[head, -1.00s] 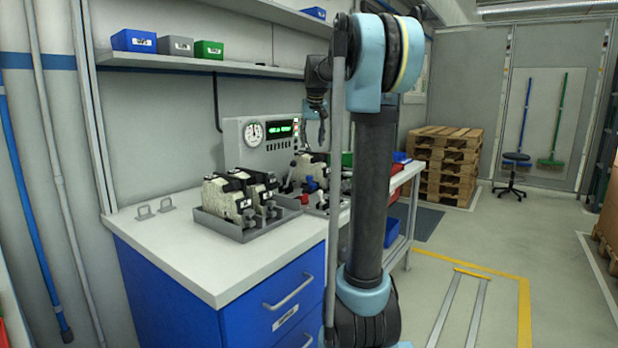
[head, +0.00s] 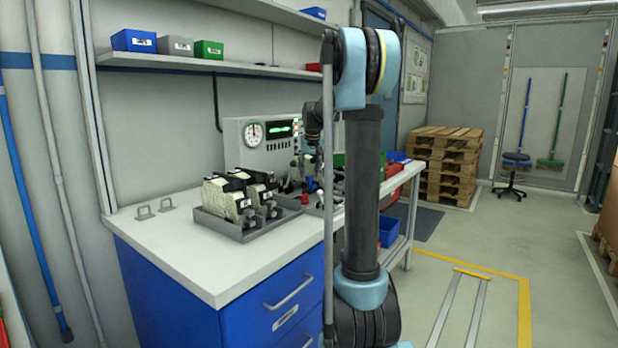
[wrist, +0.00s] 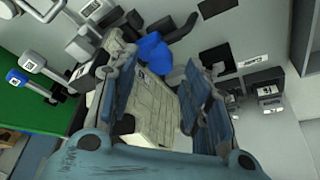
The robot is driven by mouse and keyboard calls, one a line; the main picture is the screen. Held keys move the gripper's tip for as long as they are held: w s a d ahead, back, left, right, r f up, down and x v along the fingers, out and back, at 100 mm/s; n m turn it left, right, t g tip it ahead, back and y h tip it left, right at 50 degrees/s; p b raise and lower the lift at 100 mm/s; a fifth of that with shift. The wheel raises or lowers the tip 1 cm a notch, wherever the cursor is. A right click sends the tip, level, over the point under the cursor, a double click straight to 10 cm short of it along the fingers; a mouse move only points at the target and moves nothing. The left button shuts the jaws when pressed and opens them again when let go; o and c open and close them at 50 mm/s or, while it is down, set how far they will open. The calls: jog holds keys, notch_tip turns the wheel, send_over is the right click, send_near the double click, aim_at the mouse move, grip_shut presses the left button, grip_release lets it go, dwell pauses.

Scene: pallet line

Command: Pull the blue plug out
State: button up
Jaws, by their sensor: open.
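The blue plug (wrist: 152,52) shows in the wrist view just beyond my fingertips, on a pale block-like unit (wrist: 148,108). My gripper (wrist: 162,72) is open, its two fingers spread to either side of the unit in the picture, with nothing held between them. I cannot tell whether a finger touches the plug. In the head view my gripper (head: 318,155) points down over the back of the white bench, in front of the gauge panel. A small blue part (head: 310,184) shows below it there. My arm hides some of that area.
A grey tray (head: 236,233) with pale and black units stands on the bench left of my gripper. The gauge panel (head: 240,133) stands behind. In the wrist view a green surface (wrist: 45,108) with metal fittings lies at left.

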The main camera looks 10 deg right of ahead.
jog(key=shift+x, duration=1.25)
jog(key=shift+c, duration=0.3)
grip_shut()
jog(key=shift+s+a, duration=1.1)
jog(key=shift+o, duration=0.3)
grip_release()
jog(key=v, duration=1.2)
